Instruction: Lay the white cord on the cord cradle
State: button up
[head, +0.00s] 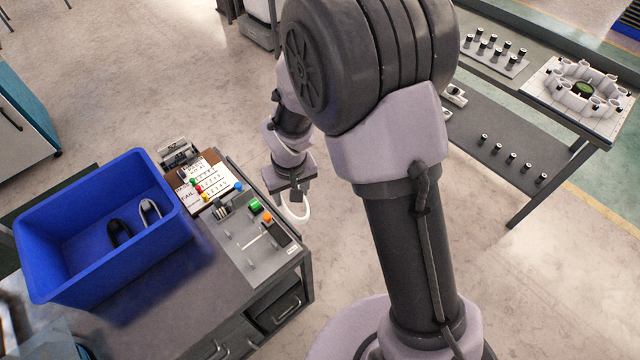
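My gripper (296,192) is at the end of the arm, just beyond the right edge of the workbench, above the floor in the picture. A white cord (303,211) hangs in a loop from its fingers, and the gripper appears shut on it. The fingertips are small and partly hidden. I cannot make out the cord cradle for certain. A small grey metal fixture (178,153) stands at the bench's far edge. A grey test panel (262,262) with a green button, an orange button and a dark block lies on the bench, left of my gripper.
A blue bin (60,290) on the bench holds a black looped item (119,233) and a pale looped item (149,211). A marked board (205,186) with coloured pegs lies between bin and panel. A second table (545,120) with small parts stands at right.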

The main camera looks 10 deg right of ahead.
jog(key=s+a+f+n+p, duration=0.1)
jog(key=a+n+p, duration=0.1)
jog(key=a, duration=0.5)
jog(key=s+a+f+n+p, duration=0.1)
jog(key=a+f+p, duration=0.1)
jog(key=a, duration=0.4)
jog(key=f+b, duration=0.4)
jog(key=f, duration=0.2)
jog(key=f+b, duration=0.5)
jog(key=f, duration=0.2)
jog(key=shift+w+a, duration=0.15)
jog(key=shift+w, duration=0.05)
jog(key=o, duration=1.6)
notch_tip(320, 180, up, 17)
jog(key=s+d+p, duration=0.1)
jog(key=s+p, duration=0.1)
jog(key=p, duration=0.3)
jog(key=shift+s+d+r, duration=0.15)
jog(key=shift+d+r, duration=0.05)
